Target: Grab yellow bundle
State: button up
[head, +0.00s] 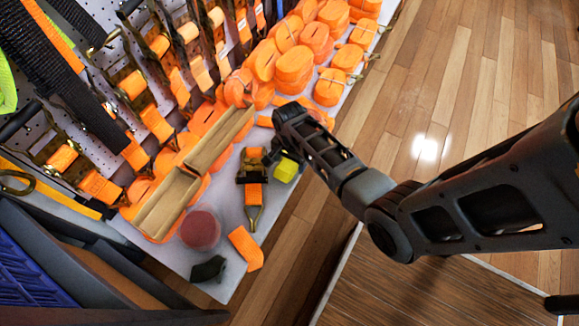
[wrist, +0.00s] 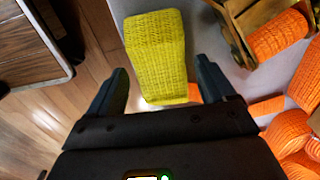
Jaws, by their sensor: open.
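The yellow bundle (head: 286,169) is a small woven block near the edge of the white shelf, just right of an orange ratchet strap. In the wrist view the yellow bundle (wrist: 158,55) stands large ahead, between the lines of my two fingers. My gripper (wrist: 165,88) is open, with one dark finger on each side of the bundle's near end. I cannot tell whether either finger touches it. In the head view my gripper (head: 275,152) is partly hidden by the arm, right beside the bundle.
The ratchet strap (head: 252,185) lies close left of the bundle. Orange strap rolls (head: 293,64) crowd the shelf behind. A wooden tray (head: 168,203), a reddish round object (head: 200,230), a dark object (head: 208,268) and an orange piece (head: 246,248) lie nearer. Wooden floor is open at right.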

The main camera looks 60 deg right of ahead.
jog(key=shift+f, duration=0.75)
jog(key=shift+c, duration=0.3)
jog(key=c, duration=1)
jog(key=shift+r, duration=0.15)
